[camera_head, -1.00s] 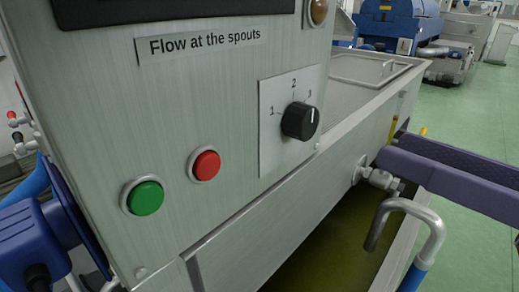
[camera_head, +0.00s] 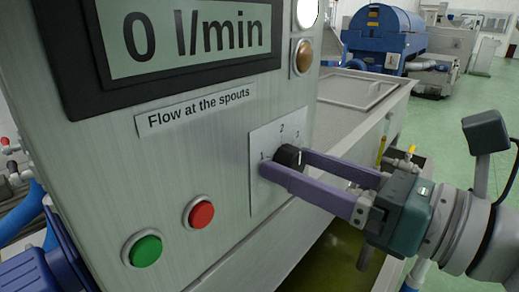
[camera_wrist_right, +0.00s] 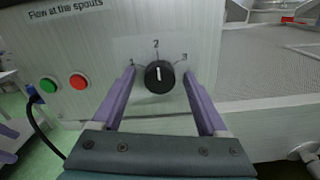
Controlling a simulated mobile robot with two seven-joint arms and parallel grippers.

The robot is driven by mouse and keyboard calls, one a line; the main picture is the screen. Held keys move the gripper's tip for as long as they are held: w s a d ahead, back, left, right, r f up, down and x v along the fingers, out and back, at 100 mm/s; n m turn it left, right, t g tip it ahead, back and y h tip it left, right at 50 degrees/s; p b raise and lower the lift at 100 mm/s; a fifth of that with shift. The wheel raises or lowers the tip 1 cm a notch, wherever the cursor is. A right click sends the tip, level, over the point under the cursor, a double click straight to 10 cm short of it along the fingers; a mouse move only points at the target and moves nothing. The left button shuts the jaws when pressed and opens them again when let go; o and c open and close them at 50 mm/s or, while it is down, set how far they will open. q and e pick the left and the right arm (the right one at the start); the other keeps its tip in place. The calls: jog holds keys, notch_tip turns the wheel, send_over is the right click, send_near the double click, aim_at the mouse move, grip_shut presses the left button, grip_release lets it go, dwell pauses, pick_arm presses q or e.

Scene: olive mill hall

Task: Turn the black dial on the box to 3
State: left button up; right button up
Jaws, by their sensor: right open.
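The black dial (camera_head: 289,157) sits on a pale plate (camera_head: 259,200) marked 1, 2 and 3 on the steel box (camera_head: 110,190). In the right wrist view the dial (camera_wrist_right: 158,77) shows a white line pointing up at 2. My right gripper (camera_head: 284,162) is open, its two purple fingers reaching to the plate on either side of the dial. In the wrist view a gap shows between the dial and each finger. In the head view the near finger hides part of the dial.
The display (camera_head: 195,38) reads 0 l/min. A green button (camera_head: 146,249) and a red button (camera_head: 201,214) are low on the box, left of the dial. An amber lamp (camera_head: 304,56) is above it. A steel tank (camera_head: 365,95) stands behind to the right.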

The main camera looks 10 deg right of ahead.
grip_shut()
dwell(0.5)
jog(key=shift+m, duration=0.3)
jog(key=m+p, duration=0.1)
jog(key=m, duration=0.4)
jog(key=shift+p, duration=0.4)
jog(key=m+p, duration=0.1)
jog(key=m, duration=0.5)
jog(key=shift+p, duration=0.35)
jog(key=shift+m, duration=0.3)
